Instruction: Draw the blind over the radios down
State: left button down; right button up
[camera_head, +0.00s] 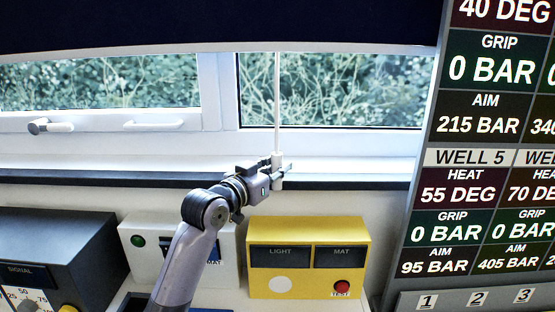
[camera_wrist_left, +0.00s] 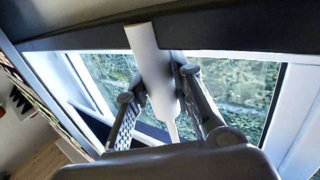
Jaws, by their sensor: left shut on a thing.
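The dark navy blind (camera_head: 215,22) hangs across the top of the window, its lower edge above most of the glass. A thin white cord (camera_head: 277,100) runs down from it to a white pull handle (camera_head: 277,158). My left gripper (camera_head: 278,172) is shut on this handle, just in front of the sill. In the left wrist view the white handle (camera_wrist_left: 147,50) lies between the fingers of my left gripper (camera_wrist_left: 158,86), with the blind's dark band (camera_wrist_left: 230,35) behind it. My right gripper is not in view.
Below the sill (camera_head: 340,170) stand a dark box marked SIGNAL (camera_head: 85,240), a white box (camera_head: 140,262) partly behind my arm, and a yellow box (camera_head: 310,262) with a red button. A tall readout board (camera_head: 433,155) stands at the right. A window handle (camera_head: 50,127) juts out at left.

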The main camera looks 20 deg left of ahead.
pick_arm(q)
jog(key=shift+f, duration=0.15)
jog(key=c, duration=1.4)
grip_release()
jog(key=shift+o, duration=0.2)
jog(key=v, duration=1.2)
